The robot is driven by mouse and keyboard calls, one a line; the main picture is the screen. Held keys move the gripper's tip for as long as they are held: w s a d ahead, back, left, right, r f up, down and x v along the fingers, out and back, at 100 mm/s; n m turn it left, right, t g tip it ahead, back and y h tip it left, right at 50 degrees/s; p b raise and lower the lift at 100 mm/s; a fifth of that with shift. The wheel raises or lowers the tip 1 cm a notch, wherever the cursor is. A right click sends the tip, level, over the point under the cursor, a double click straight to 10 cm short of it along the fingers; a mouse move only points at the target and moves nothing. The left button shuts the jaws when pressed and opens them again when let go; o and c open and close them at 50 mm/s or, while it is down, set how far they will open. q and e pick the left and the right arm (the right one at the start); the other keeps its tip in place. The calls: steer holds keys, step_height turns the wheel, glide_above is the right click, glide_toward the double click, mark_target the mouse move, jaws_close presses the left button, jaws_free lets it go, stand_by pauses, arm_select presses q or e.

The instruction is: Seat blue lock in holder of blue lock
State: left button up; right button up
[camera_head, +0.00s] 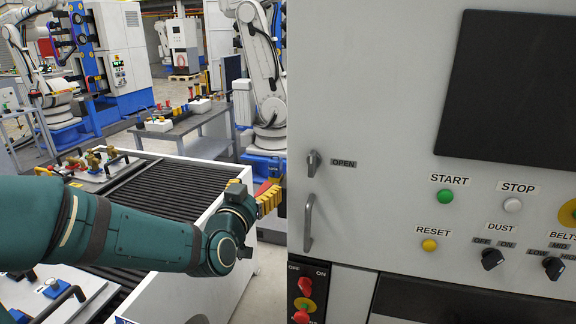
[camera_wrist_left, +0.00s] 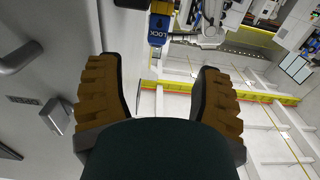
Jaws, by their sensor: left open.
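In the head view my left gripper (camera_head: 268,199) is beside the left edge of the large white machine. I cannot make out the lock clearly there. I cannot identify the holder of the blue lock in either view. My right gripper is not in view.
The white machine panel (camera_head: 372,122) fills the right, with a handle (camera_head: 308,222) and OPEN switch (camera_head: 313,162) near the gripper. A conveyor with dark rollers (camera_head: 165,188) lies below my left arm. A grey table (camera_head: 186,125) stands behind.

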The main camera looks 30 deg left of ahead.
mark_target(274, 170)
arm_select(q)
steer(key=x, duration=0.7)
steer(key=shift+w+f, duration=0.1)
steer(key=shift+w, duration=0.2)
steer(key=shift+p+x, duration=0.6)
steer(key=shift+x, duration=1.9)
steer(key=shift+d+f, duration=0.1)
steer(key=shift+d, duration=0.1)
jaws_close()
